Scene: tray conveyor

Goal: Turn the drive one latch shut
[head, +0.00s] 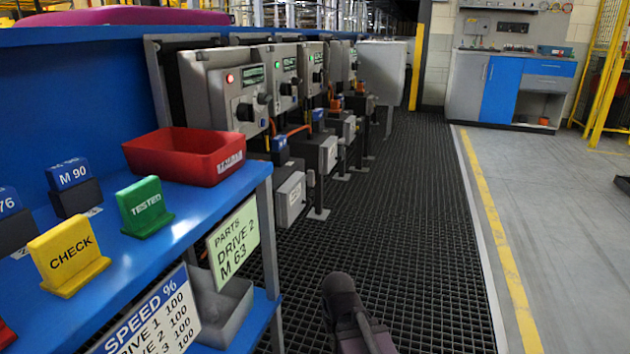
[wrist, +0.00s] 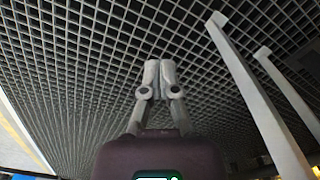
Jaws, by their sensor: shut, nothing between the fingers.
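The nearest drive cabinet (head: 212,88) is a grey box on the blue wall, with a red light, a small display and a dark knob (head: 245,111) on its front. Whether it is drive one cannot be read, and I cannot make out a latch on it. My gripper (wrist: 160,68) is in the wrist view with its two fingers together and nothing between them, above the dark floor grating. Part of my arm shows at the bottom of the head view, apart from the cabinets.
More drive cabinets (head: 285,70) with green lights stand in a row behind. Grey motor units on posts (head: 290,198) stand below them. The blue bench (head: 120,215) at left holds a red bin (head: 185,155) and signs. The grating (head: 420,220) to the right is clear.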

